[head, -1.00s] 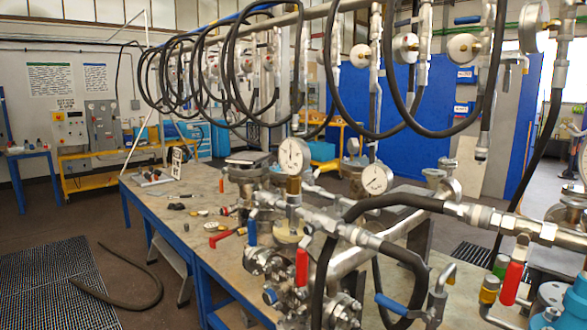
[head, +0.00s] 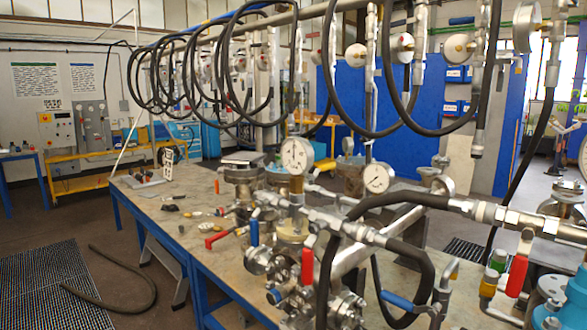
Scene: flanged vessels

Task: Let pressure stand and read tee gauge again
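A round white-faced gauge (head: 297,155) stands upright on a brass fitting (head: 296,185) above the pipework at the near end of the bench. A second white-faced gauge (head: 376,178) sits to its right, slightly lower. I cannot tell which of the two is the tee gauge. Their needles and scales are too small to read. A black hose (head: 390,200) runs from the pipework to a metal fitting at the right. Red-handled valves (head: 307,262) and a blue-handled valve (head: 254,232) sit on the pipework. Neither of my grippers is in view.
The steel-topped bench (head: 165,208) has small loose parts on its bare left portion. Several black hoses (head: 262,110) hang in loops from an overhead pipe. Floor to the bench's left is mostly clear.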

